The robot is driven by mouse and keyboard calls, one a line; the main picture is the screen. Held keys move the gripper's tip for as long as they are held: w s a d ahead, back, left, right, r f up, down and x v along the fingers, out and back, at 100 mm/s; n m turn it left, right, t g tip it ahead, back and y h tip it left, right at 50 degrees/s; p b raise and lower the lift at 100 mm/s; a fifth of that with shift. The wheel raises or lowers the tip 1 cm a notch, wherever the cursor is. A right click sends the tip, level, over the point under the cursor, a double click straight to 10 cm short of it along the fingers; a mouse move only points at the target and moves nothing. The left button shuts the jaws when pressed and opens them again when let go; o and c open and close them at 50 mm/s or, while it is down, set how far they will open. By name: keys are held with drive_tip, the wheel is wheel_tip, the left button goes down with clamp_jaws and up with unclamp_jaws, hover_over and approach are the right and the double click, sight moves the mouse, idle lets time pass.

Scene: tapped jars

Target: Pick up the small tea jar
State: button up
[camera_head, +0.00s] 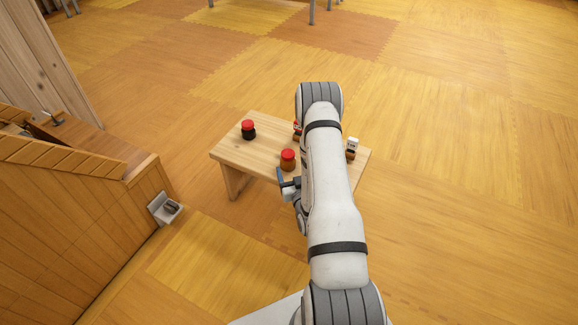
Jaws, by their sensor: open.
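Several small jars stand on a low wooden table (262,122). A dark jar with a red lid (248,131) is at the left. An amber-brown jar with a red lid (288,161) is near the front edge. A red-topped thing (297,127) is mostly hidden behind my arm. A brown jar with a white lid (352,149) is at the right. I cannot tell from this view which one is the small tea jar. My gripper (284,180) is open, in front of the amber jar in the picture; I cannot tell if they touch. My arm partly hides it.
My arm covers the middle of the table. A slatted wooden structure (75,205) stands at the left, with a small grey-white fixture (165,208) at its corner. The mat floor (450,130) is clear to the right. Thin legs of furniture (311,12) show at the top.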

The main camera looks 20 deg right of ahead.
sight(290, 158)
drive_tip(key=w+b, duration=0.1)
drive_tip(key=w, duration=0.1)
drive_tip(key=w+d, duration=0.1)
drive_tip(key=w, duration=0.2)
drive_tip(key=w+d+b, duration=0.1)
drive_tip(key=w, duration=0.1)
drive_tip(key=shift+w+d+f+b, duration=0.1)
drive_tip(key=shift+w+f+b, duration=0.1)
drive_tip(key=shift+b, duration=0.1)
drive_tip(key=c, duration=1.2)
